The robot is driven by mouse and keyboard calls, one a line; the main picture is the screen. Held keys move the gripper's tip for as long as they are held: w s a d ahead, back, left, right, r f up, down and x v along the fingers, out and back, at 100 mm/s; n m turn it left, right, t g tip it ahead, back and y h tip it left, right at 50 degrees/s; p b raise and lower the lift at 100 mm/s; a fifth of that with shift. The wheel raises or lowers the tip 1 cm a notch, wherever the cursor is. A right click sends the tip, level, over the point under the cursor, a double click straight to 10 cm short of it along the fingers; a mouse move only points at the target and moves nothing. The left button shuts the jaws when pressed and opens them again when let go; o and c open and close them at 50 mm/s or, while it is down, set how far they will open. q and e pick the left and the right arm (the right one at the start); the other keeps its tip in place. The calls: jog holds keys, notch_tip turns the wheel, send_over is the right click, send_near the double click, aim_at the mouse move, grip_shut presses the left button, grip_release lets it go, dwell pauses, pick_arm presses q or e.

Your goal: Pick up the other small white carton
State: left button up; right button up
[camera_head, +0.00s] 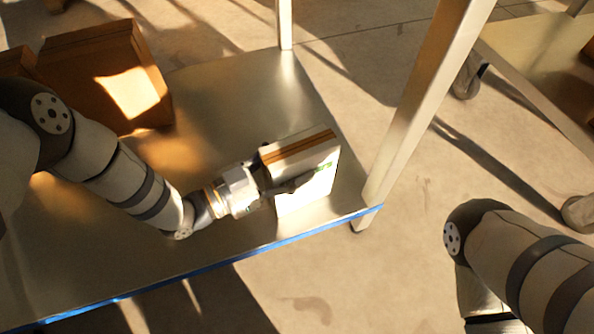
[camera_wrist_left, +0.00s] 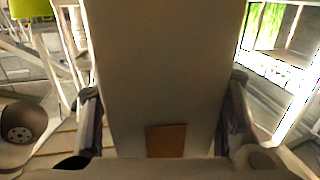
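A small white carton (camera_head: 309,178) with brown tape along its top and green print on its front face is at the right end of the metal shelf. My left gripper (camera_head: 285,184) reaches it from the left, with one dark finger across the front face. In the left wrist view the carton (camera_wrist_left: 165,70) fills the space between my two fingers (camera_wrist_left: 163,120), and both pads look pressed to its sides. A brown patch shows on its near end. I cannot tell whether its base rests on the shelf. My right gripper is out of view; only the right arm shows.
The metal shelf (camera_head: 185,255) has a blue front edge and a pale upright post (camera_head: 425,100) close to the carton's right. Brown cardboard boxes (camera_head: 105,75) stand at the shelf's back left. Another shelf (camera_head: 535,60) is at the far right, with open floor between.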

pick_arm(q)
jog(key=c, duration=0.9)
jog(key=shift+w, duration=0.1)
grip_shut()
jog(key=shift+r, duration=0.15)
